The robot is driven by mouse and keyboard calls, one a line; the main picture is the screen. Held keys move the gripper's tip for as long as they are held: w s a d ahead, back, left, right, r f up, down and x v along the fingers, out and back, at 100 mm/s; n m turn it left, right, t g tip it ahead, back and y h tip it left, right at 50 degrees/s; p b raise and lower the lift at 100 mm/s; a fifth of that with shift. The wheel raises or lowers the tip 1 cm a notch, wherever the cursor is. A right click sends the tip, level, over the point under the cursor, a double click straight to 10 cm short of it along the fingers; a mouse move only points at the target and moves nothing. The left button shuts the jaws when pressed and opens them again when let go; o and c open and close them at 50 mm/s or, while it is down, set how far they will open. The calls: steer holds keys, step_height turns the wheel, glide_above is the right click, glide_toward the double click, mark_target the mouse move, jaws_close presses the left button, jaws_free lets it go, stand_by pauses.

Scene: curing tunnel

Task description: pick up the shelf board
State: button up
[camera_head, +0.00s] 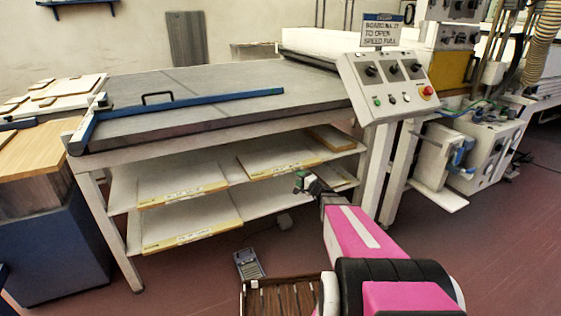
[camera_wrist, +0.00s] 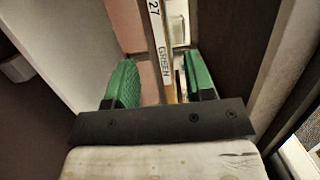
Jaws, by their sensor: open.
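Several pale shelf boards with yellow labelled front edges lie on the two shelves under the grey-topped table. They include an upper left board (camera_head: 180,180), an upper middle board (camera_head: 275,158) and a lower left board (camera_head: 190,220). My gripper (camera_head: 302,181) is in front of the right part of the shelves. In the wrist view, its two green fingers (camera_wrist: 160,78) are open, one on each side of a narrow board edge (camera_wrist: 160,42) lettered "GREEN". I cannot tell whether they touch it, nor which board in the head view this is.
The grey table (camera_head: 220,95) has a blue bar lying on it. A control panel (camera_head: 388,82) stands on posts at right. A small grey device (camera_head: 249,263) lies on the floor. A wooden-topped blue cabinet (camera_head: 40,225) stands at left.

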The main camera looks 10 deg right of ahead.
mark_target(288, 171)
steer(key=x, duration=0.4)
steer(key=shift+f, duration=0.1)
steer(key=shift+a+x, duration=0.25)
steer(key=shift+x, duration=2.7)
steer(key=shift+s, duration=0.2)
steer(key=shift+c, duration=0.3)
jaws_close()
